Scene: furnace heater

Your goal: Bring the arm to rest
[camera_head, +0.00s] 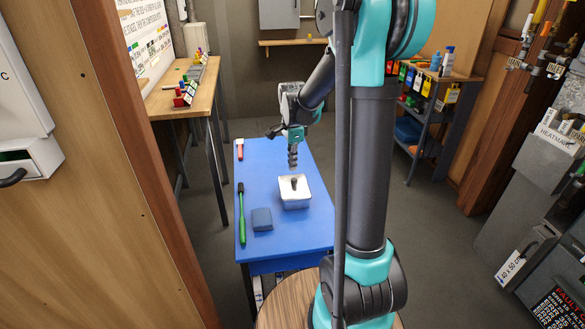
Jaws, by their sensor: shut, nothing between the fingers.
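My arm rises at the right of centre in the head view and bends over toward the blue table (265,180). My gripper (292,166) points down above the table, close behind and above a white box (295,199). Its fingers are shut and hold nothing. A small dark object (294,183) stands on top of the box. I cannot tell from this view the exact gap between the fingertips and that object.
On the blue table lie a green tool (242,212), a grey-blue block (262,219) and a red-and-white item (239,149). A wooden bench (182,98) stands at left, a shelf (428,115) with bottles at right. A wooden panel (85,200) edges the near left.

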